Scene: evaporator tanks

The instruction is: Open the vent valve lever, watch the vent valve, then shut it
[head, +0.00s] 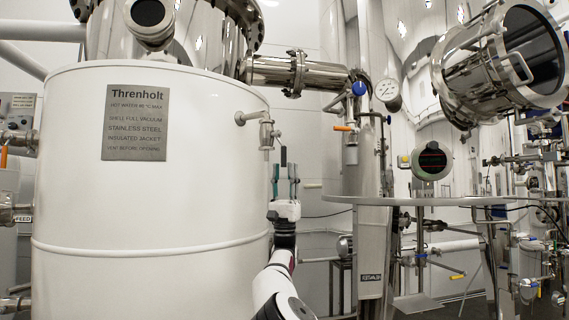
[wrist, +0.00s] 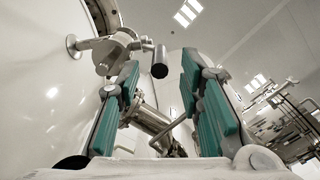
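The vent valve (head: 266,132) is a small steel valve on a short stub at the upper right side of the white tank. It also shows at the upper left of the wrist view (wrist: 118,48). Its lever ends in a dark cylindrical grip (wrist: 160,62), seen nearly end-on between and beyond my fingers. A dark upright bar just above my fingers in the head view seems to be this grip. My gripper (head: 284,177) points up below and right of the valve, with its teal-padded fingers spread apart. I see no contact with the lever.
The white Threnholt tank (head: 200,200) stands close on the left. A steel column (head: 374,240), a round pale platform (head: 420,202) and a gauge (head: 387,90) are to the right. A steel pipe (head: 300,72) crosses above the valve.

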